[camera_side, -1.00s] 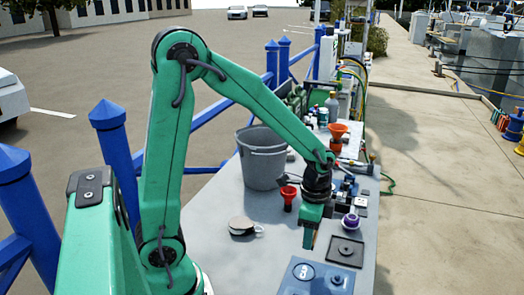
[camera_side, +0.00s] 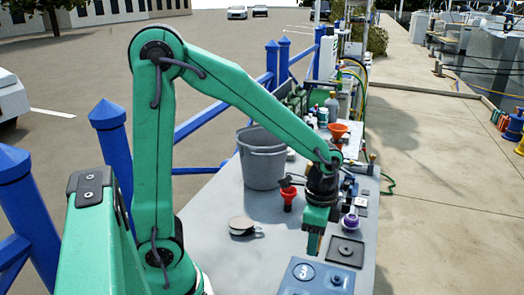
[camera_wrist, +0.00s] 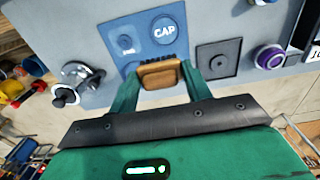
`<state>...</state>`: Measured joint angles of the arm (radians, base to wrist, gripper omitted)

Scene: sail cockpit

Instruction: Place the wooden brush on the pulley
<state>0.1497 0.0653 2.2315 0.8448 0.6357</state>
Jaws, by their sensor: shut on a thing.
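My gripper (camera_side: 313,244) is shut on the wooden brush (camera_wrist: 160,73), which shows between the fingers in the wrist view as a brown block with dark bristles along its far edge. In the side view the brush is too small and too covered to make out. The gripper hangs over the right part of the grey table, beside the blue panel. The pulley (camera_side: 242,226) appears to be the pale, round, dark-edged piece lying flat on the table, left of the gripper and apart from it. I cannot see the pulley in the wrist view.

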